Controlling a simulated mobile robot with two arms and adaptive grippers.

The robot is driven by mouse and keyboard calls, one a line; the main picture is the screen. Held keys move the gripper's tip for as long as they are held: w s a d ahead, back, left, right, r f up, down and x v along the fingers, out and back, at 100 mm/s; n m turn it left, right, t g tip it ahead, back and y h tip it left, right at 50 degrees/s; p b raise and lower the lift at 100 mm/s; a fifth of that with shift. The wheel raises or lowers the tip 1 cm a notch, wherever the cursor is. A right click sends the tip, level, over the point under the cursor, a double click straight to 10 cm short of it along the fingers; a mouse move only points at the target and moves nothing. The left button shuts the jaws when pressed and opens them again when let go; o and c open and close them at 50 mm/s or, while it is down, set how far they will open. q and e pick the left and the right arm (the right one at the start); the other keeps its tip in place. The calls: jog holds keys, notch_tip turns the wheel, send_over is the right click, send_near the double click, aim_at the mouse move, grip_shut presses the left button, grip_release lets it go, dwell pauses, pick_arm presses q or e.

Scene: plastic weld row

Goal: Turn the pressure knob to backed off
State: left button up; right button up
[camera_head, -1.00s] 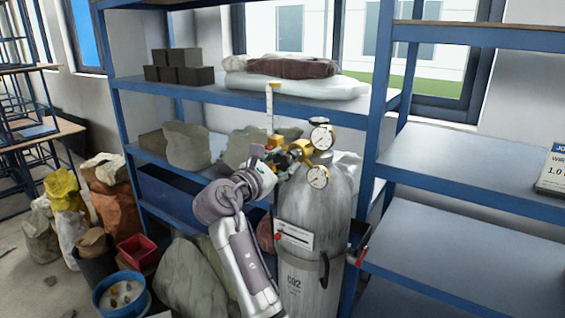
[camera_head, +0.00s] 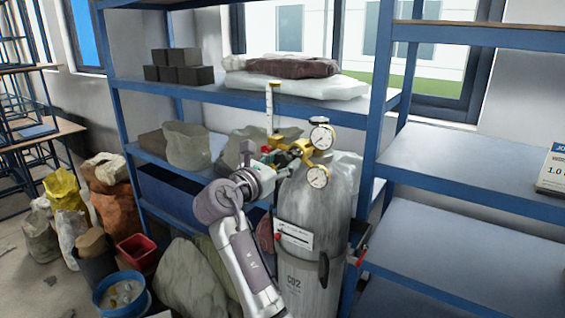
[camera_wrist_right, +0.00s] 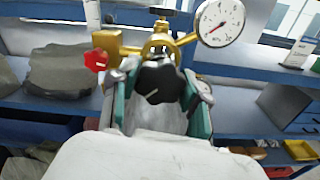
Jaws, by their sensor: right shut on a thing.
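The pressure knob (camera_wrist_right: 160,84) is a black, lobed knob on the front of the brass regulator (camera_wrist_right: 158,45), in the right wrist view. My right gripper (camera_wrist_right: 160,98) is shut on it, with one green-padded finger on each side. In the head view, my right gripper (camera_head: 285,157) reaches the regulator from the lower left and mostly hides the knob. The regulator (camera_head: 321,138) carries two round white gauges and tops the grey CO2 cylinder (camera_head: 310,220). The wrist view shows one gauge (camera_wrist_right: 220,22), its reading too small to tell. My left gripper is out of view.
A red knob (camera_wrist_right: 96,60) sits just left of the black one. A clear upright flow tube (camera_head: 270,107) rises beside the regulator. Blue shelving (camera_head: 460,180) stands behind and to the right. Buckets (camera_head: 120,294) and sacks (camera_head: 65,190) crowd the floor at left.

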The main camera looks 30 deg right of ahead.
jog(key=o, duration=1.2)
jog(key=shift+c, duration=0.2)
jog(key=v, duration=1.2)
jog(key=shift+w+f, duration=0.15)
